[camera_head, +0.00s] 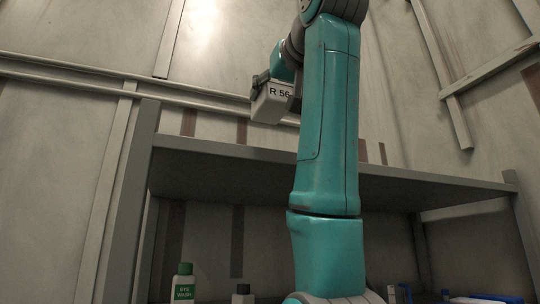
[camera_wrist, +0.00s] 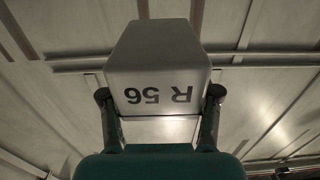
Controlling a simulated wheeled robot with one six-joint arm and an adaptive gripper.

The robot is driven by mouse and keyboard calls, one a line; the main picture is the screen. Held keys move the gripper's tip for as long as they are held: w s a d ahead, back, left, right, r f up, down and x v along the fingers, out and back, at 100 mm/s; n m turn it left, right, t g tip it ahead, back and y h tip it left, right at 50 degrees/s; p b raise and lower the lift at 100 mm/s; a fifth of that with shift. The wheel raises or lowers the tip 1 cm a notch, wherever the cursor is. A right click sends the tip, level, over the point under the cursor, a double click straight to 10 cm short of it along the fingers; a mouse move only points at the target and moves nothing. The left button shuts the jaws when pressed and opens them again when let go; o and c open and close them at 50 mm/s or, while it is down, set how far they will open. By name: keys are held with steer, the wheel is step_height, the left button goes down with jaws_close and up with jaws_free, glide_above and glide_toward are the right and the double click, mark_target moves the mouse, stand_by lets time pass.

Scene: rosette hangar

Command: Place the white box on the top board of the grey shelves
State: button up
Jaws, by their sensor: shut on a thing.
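The white box (camera_head: 272,104), marked "R 56", is held in the air above the top board of the grey shelves (camera_head: 230,155). My gripper (camera_head: 262,82) is shut on it, and my arm partly hides its right side. In the wrist view the box (camera_wrist: 158,60) sits between the two fingertips of my gripper (camera_wrist: 160,98), its lettering upside down. I see the top board from below and at its front edge, so its upper surface is hidden. I cannot tell how far back the box is over the board.
Blue items (camera_head: 490,299) lie at lower right. A shelf post (camera_head: 133,200) rises at the left. Wall beams run behind; the space around the box looks free.

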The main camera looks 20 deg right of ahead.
mark_target(273, 121)
steer(key=w+f, duration=0.1)
steer(key=w, duration=0.2)
steer(key=w+f, duration=0.2)
steer(key=w, duration=0.1)
steer(key=w+f, duration=0.1)
steer(key=w, duration=0.2)
steer(key=shift+f, duration=0.3)
steer(key=shift+w+f, duration=1.05)
steer(key=shift+w, duration=0.2)
steer(key=shift+f, duration=0.15)
steer(key=o, duration=1.4)
steer(key=shift+s, duration=0.2)
steer(key=s, duration=1.1)
steer(key=shift+s, duration=0.3)
